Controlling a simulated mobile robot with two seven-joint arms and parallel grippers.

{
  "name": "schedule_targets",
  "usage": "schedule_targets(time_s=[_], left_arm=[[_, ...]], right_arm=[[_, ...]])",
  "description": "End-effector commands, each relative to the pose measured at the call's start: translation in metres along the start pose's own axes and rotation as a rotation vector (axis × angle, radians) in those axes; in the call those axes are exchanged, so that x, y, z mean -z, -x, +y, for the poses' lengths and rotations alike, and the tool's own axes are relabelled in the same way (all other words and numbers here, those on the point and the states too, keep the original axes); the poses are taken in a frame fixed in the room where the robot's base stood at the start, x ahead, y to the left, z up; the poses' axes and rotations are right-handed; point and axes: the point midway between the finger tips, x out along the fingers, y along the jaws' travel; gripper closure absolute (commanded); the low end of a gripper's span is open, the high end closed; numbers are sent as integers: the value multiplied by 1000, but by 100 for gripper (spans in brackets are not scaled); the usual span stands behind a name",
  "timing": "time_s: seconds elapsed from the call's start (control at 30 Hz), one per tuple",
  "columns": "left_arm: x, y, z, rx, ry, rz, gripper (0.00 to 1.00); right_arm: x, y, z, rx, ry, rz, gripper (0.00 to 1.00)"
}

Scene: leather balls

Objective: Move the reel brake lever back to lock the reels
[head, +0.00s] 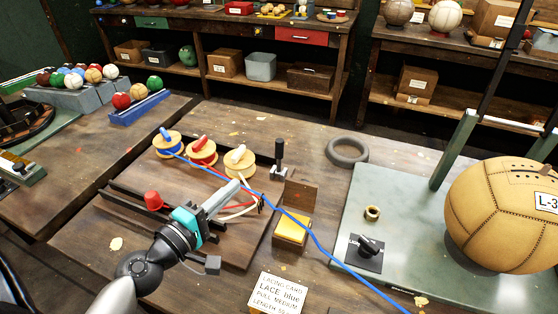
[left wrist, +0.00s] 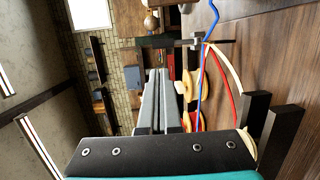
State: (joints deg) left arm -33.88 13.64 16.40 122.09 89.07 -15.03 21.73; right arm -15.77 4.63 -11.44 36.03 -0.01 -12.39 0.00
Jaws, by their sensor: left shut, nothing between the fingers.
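Three wooden lace reels stand in a row on the bench: a blue-topped reel (head: 167,144), a red-topped reel (head: 201,153) and a white-topped reel (head: 239,161). A black-handled lever (head: 279,155), which looks like the reel brake lever, stands roughly upright just right of the white-topped reel. My left gripper (head: 236,186) is shut and empty, in front of the reels and short of the lever in the picture. Its closed fingers (left wrist: 157,75) also show in the left wrist view, with reel edges beside them. My right gripper is not in view.
A blue lace (head: 292,217) runs from the reels toward the lower right. A yellow block (head: 291,230), a red knob (head: 153,200) and a lacing card (head: 278,294) are nearby.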

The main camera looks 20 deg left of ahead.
Motion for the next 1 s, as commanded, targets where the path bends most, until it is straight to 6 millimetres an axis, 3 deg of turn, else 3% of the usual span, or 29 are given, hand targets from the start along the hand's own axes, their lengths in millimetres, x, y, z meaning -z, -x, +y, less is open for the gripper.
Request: schedule_targets(time_s=[0.1, 0.2, 0.37, 1.0], left_arm=[[0, -1, -7, -1, -1, 0, 100], [0, -4, -6, -1, -1, 0, 100], [0, -19, -4, -3, 0, -1, 100], [-1, -113, -5, -2, -2, -1, 100]], right_arm=[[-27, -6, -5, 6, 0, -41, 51], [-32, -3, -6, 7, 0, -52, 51], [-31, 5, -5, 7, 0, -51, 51], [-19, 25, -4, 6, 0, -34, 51]])
